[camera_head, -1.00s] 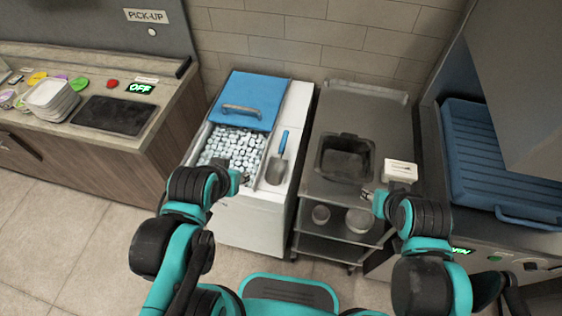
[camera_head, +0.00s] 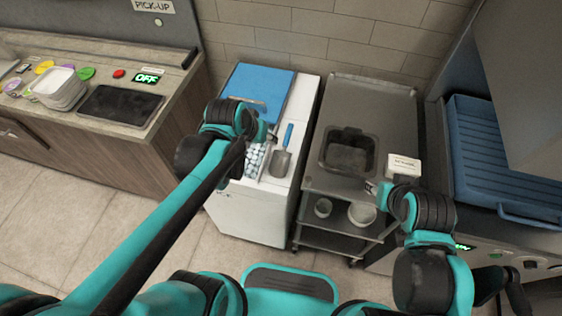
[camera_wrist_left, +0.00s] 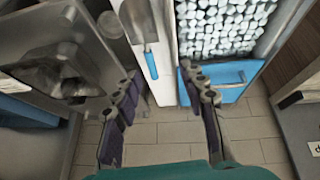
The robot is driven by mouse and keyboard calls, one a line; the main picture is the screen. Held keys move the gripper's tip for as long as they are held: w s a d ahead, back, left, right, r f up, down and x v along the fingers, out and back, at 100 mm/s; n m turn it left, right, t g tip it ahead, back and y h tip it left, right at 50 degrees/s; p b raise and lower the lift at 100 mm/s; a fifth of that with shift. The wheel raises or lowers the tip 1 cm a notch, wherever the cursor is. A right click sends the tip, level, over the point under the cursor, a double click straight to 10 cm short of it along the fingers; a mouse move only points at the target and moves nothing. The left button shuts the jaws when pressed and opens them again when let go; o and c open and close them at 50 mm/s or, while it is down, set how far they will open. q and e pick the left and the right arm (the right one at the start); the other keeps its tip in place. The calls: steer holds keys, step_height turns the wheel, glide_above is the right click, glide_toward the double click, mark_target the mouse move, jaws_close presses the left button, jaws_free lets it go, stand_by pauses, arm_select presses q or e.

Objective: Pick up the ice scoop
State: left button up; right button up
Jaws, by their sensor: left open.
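The ice scoop (camera_head: 281,162) has a grey metal bowl and a blue handle. It lies on the white ledge right of the ice, handle toward the wall. My left gripper (camera_head: 271,136) is open and empty, just left of the handle in the head view, above the ice bin. In the left wrist view the scoop's handle (camera_wrist_left: 151,63) shows between the spread fingertips of the left gripper (camera_wrist_left: 160,72), apart from them. My right gripper (camera_head: 372,188) is by the cart's front edge; its jaws are too small to read.
The white ice bin (camera_head: 245,213) has a blue lid (camera_head: 258,86) at the back; my left arm hides part of the ice. A grey cart (camera_head: 390,112) with a dark pan (camera_head: 347,152) stands to the right.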

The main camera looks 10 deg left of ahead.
arm_select(q)
steer(key=g+h, duration=0.1)
glide_toward(287, 137)
step_height(287, 137, down, 3)
steer(key=w+f, duration=0.1)
steer(key=w+d+f, duration=0.1)
steer(key=shift+d+f+b, duration=0.15)
steer(key=shift+f+b, duration=0.15)
steer(key=shift+f, duration=0.05)
steer(key=b+x, duration=0.2)
steer(key=x, duration=0.3)
steer(key=shift+w, duration=0.2)
steer(key=shift+r, duration=0.1)
steer(key=shift+c, duration=1.3)
jaws_close()
